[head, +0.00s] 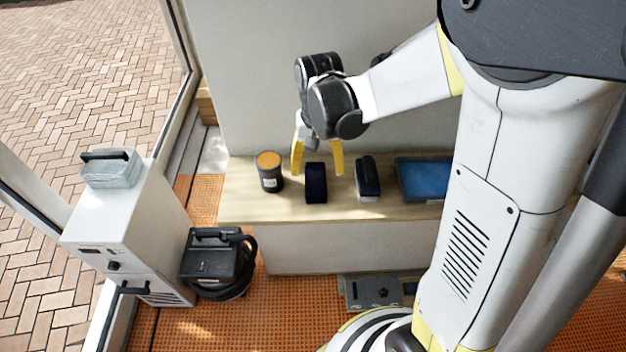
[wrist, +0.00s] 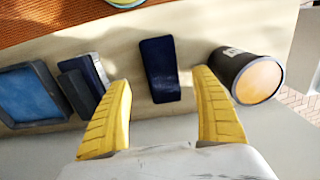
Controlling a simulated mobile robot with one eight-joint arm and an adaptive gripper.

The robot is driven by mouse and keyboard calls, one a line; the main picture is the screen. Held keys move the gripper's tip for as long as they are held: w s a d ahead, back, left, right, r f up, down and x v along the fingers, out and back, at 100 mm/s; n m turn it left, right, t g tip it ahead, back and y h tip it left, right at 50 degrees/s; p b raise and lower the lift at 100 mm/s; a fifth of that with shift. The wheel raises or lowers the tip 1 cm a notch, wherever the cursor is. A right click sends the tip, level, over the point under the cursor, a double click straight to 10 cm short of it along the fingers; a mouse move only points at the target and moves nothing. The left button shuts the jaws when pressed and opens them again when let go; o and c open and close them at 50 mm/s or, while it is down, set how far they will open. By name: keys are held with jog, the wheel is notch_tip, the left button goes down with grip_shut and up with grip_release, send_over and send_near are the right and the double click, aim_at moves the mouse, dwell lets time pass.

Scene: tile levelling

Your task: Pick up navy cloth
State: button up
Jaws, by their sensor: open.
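The navy cloth (head: 316,182) is a small dark blue folded rectangle lying on the light wooden bench top. In the wrist view the navy cloth (wrist: 160,69) lies ahead of the fingertips, centred between them. My gripper (head: 318,172) has yellow fingers spread wide, one on each side of the cloth in the head view. The gap between the fingers (wrist: 163,85) is empty in the wrist view, and the gripper is open. I cannot tell exactly how high the fingertips are above the bench.
A dark jar with an orange top (head: 269,172) stands left of the cloth. A dark block-like tool (head: 367,178) and a blue tray (head: 425,179) lie to its right. The bench top (head: 240,205) has bare wood at its front. A wall rises behind. A black vacuum-like machine (head: 217,262) stands on the floor.

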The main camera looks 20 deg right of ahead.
aim_at(315, 178)
jog(key=f+b, duration=0.1)
jog(key=f, duration=0.1)
jog(key=f+b, duration=0.1)
jog(key=f, duration=0.2)
jog(key=shift+w+a+f, duration=0.1)
jog(key=shift+a+f, duration=0.1)
jog(key=shift+f, duration=0.05)
jog(key=shift+r, duration=0.1)
jog(key=c, duration=1.3)
